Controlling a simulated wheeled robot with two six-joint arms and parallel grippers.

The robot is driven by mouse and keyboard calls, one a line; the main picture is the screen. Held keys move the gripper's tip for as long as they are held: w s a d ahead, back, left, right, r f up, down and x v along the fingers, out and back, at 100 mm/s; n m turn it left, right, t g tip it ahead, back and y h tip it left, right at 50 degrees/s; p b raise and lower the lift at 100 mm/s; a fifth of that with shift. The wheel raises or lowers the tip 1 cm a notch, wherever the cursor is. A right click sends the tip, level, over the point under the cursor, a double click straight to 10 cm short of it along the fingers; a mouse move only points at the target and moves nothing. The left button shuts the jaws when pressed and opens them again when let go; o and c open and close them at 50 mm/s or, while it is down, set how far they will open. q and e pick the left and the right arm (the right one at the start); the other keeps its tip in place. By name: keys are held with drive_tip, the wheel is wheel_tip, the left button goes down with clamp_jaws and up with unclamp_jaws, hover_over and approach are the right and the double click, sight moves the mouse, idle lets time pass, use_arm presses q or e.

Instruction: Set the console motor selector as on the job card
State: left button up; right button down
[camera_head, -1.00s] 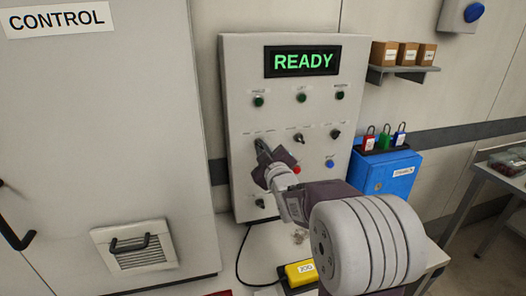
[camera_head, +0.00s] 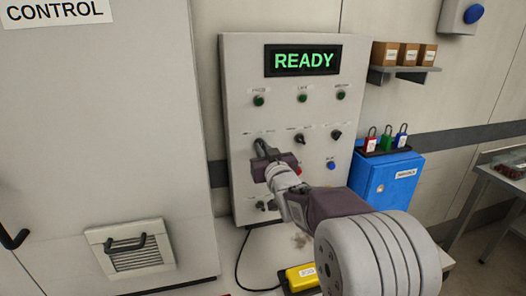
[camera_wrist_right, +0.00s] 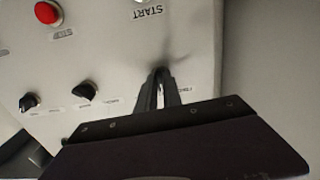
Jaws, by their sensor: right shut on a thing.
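The grey console (camera_head: 237,110) stands against the wall with a lit READY display (camera_head: 303,61). Its middle row holds black selector knobs: a middle knob (camera_head: 299,138), a right knob (camera_head: 336,134), and a left one covered by my right gripper (camera_head: 261,147). The right gripper is shut on this left selector knob. In the right wrist view its two fingers (camera_wrist_right: 158,90) meet the panel, hiding the knob, while the middle knob (camera_wrist_right: 85,90) and right knob (camera_wrist_right: 28,102) show beside them. Labels near the knobs are too small to read surely. My left gripper is out of view.
Green buttons or lamps (camera_head: 302,99) sit above the knobs. A red button (camera_wrist_right: 48,12) and a blue button (camera_head: 331,166) lie below. A yellow box (camera_head: 302,276) stands on the bench. A blue box with padlocks (camera_head: 385,180) is at the right.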

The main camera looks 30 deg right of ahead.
drive_tip(key=shift+m, duration=0.3)
drive_tip(key=c, duration=1.5)
unclamp_jaws()
drive_tip(key=v, duration=0.9)
drive_tip(key=shift+s, duration=0.1)
